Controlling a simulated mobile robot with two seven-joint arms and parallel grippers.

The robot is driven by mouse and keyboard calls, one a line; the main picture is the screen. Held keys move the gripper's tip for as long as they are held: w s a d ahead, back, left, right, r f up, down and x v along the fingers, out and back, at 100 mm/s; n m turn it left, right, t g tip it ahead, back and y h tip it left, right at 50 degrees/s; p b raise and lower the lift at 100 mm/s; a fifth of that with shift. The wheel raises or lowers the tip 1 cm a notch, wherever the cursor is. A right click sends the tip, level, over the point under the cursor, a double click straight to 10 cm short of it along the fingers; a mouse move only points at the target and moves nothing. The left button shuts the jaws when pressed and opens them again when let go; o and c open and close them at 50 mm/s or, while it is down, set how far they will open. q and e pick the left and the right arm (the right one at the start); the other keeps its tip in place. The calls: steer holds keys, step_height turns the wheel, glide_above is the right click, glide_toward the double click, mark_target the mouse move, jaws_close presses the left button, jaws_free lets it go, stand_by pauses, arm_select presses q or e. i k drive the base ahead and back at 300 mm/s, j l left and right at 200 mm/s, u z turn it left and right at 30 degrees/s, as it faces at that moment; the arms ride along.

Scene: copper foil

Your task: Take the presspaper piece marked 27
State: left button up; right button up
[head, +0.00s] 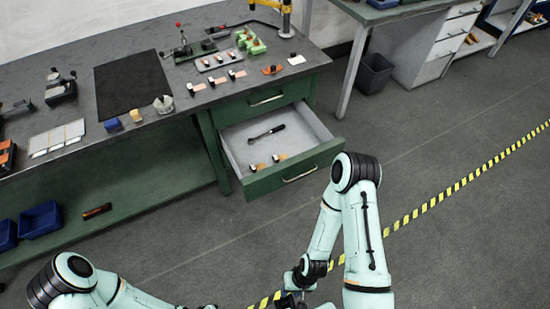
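No marking 27 can be read at this size, so I cannot tell which piece is the presspaper piece. Small tan pieces with dark and white parts (258,166) lie near the front of the open drawer (235,137). Several small pieces with pinkish strips (198,87) sit in the middle of the bench top. My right gripper (290,299) is at the bottom edge, below and apart from the drawer, and is partly cut off; its fingers cannot be made out. My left arm comes in at the lower left, and its gripper is outside the picture.
The drawer sticks out from the green bench (105,58) and also holds a dark-handled tool (267,133). A black mat (130,85), a green fixture (250,41) and a white tray (57,138) are on the bench.

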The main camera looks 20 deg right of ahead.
mark_target(277, 159)
steer(key=l+u, duration=0.35)
steer(key=l, duration=0.3)
steer(key=l+u, duration=0.35)
steer(key=l, duration=0.3)
steer(key=k+l+u, duration=0.2)
steer(key=l+u, duration=0.15)
steer(key=l, duration=0.25)
steer(key=i+l+u, duration=0.15)
steer(key=i, duration=0.3)
steer(key=l, duration=0.1)
